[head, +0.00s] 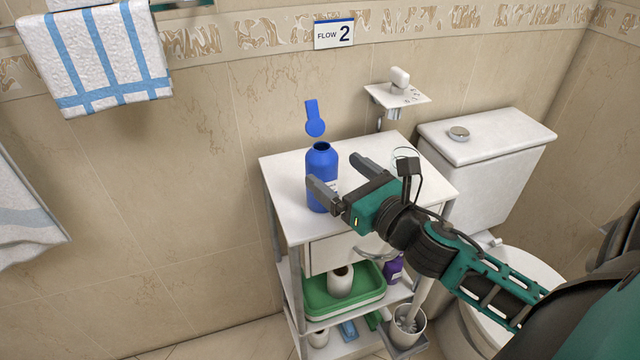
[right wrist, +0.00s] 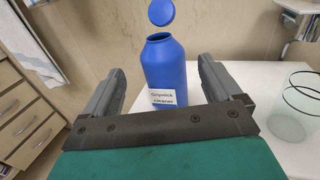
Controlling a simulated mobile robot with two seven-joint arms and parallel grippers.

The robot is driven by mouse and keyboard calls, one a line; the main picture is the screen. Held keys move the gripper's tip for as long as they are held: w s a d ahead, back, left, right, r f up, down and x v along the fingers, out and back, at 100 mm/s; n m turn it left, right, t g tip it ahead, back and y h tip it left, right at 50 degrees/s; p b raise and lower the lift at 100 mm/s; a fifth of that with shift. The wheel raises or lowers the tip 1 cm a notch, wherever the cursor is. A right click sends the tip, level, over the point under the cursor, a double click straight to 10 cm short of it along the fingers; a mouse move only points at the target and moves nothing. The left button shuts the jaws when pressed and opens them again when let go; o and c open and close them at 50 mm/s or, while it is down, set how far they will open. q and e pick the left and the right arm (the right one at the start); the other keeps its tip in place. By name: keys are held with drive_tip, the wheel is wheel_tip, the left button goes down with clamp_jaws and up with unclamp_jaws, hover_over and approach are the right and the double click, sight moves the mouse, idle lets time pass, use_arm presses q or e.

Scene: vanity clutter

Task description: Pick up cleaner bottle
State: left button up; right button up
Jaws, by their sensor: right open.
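The cleaner bottle (head: 322,163) is blue and stands upright on the white cabinet top. In the right wrist view the bottle (right wrist: 166,75) carries a white label reading "cleaner" and its neck is open. A round blue piece (right wrist: 161,12) shows just above the neck; in the head view it is a blue disc with a tab (head: 314,118), above the bottle. My right gripper (head: 340,175) is open. Its two fingers lie on either side of the bottle, with space between them and the bottle in the right wrist view. My left gripper is not in view.
The white cabinet (head: 285,172) has lower shelves with a green tray (head: 362,305), a paper roll (head: 341,281) and a purple bottle (head: 393,268). Clear glass (right wrist: 296,108) stands to the right of the bottle. A toilet (head: 490,150) is at the right, and a soap shelf (head: 410,97) is on the wall.

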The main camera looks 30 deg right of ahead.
sight(320, 155)
drive_tip(key=shift+w+a, duration=0.1)
drive_tip(key=shift+w, duration=1)
drive_tip(key=w, duration=0.4)
drive_tip(key=shift+r+p, duration=0.25)
drive_tip(key=shift+p, duration=0.05)
drive_tip(key=shift+w, duration=0.7)
clamp_jaws()
